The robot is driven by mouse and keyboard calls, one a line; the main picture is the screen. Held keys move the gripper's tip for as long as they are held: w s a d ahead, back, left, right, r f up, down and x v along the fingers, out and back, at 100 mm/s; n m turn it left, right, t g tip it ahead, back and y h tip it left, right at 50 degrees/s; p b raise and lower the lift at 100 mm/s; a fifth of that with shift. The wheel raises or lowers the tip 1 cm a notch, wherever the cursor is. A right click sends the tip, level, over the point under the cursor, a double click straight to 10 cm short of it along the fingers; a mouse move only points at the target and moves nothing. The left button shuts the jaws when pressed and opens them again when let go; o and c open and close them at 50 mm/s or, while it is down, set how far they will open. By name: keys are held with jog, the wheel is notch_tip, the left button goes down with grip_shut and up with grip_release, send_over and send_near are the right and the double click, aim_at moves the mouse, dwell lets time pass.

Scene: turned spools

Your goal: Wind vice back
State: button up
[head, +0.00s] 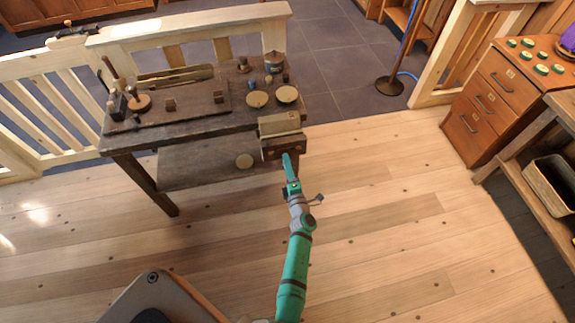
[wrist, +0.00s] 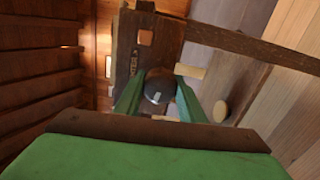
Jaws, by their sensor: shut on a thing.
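The vice (head: 282,147) is fixed at the right front corner of the dark workbench, with a pale block on top and a brown front jaw. My gripper (head: 288,160) reaches up to the front of this jaw. In the wrist view the vice's brown wooden jaw (wrist: 130,65) fills the middle. A dark round knob (wrist: 159,86) stands out from it. The green fingers of my gripper (wrist: 159,98) are on either side of the knob and shut on it. The screw behind the knob is hidden.
The workbench (head: 130,140) carries a board, small turned pieces and round discs (head: 287,94). A pale railing (head: 190,25) stands behind it. A drawer cabinet (head: 495,100) is at the right. The plank floor between is clear.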

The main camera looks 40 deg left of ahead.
jog(key=shift+a+r+n, duration=0.1)
jog(key=shift+a+n, duration=0.1)
jog(key=shift+n, duration=0.5)
jog(key=o, duration=1)
jog(key=shift+o, duration=0.2)
jog(key=shift+d, duration=0.1)
jog(key=shift+s+d, duration=0.35)
jog(key=shift+d, duration=0.2)
jog(key=v, duration=0.9)
jog(key=shift+s, duration=0.25)
jog(key=shift+d, duration=0.15)
